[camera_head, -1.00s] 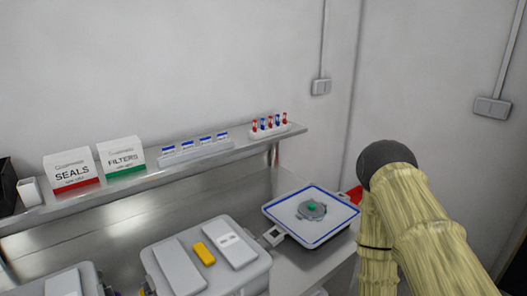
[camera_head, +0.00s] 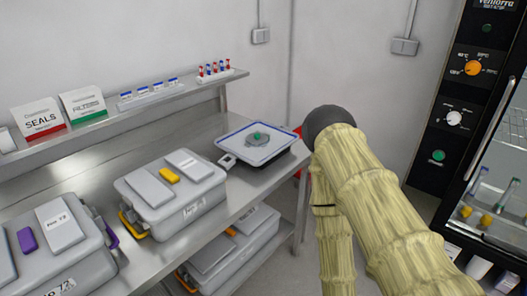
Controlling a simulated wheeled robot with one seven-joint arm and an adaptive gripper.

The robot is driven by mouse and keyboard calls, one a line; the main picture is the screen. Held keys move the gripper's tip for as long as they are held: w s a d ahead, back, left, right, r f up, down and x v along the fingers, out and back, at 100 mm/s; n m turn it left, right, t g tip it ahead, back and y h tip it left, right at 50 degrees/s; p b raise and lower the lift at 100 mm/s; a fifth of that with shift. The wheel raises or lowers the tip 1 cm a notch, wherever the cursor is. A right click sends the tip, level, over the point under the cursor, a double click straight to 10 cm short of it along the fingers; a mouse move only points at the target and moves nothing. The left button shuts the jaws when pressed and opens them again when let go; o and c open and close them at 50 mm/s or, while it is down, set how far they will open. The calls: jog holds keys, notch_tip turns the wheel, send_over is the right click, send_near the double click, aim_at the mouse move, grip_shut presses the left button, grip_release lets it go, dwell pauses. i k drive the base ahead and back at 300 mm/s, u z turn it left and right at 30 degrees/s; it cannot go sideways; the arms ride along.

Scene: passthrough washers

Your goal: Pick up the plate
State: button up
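A square white plate with a blue border (camera_head: 235,139) lies on top of a low dark device at the right end of the steel counter. A small grey handle-like part sticks out at the device's left corner. My arm, in a pale yellow sleeve with a dark round joint, rises at the right of the plate in the picture. My gripper is not in view, so its state and any contact with the plate do not show.
Grey lidded cases (camera_head: 170,208) stand left of the plate on the counter (camera_head: 117,161). A shelf (camera_head: 105,121) above holds boxes and small vials. More cases sit below. A dark glass-door cabinet (camera_head: 468,120) stands at the right. Bare counter lies behind the cases.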

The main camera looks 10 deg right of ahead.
aim_at(257, 138)
jog(key=k, duration=0.35)
jog(key=z, duration=1)
jog(key=i, duration=1.75)
jog(key=u, duration=1.55)
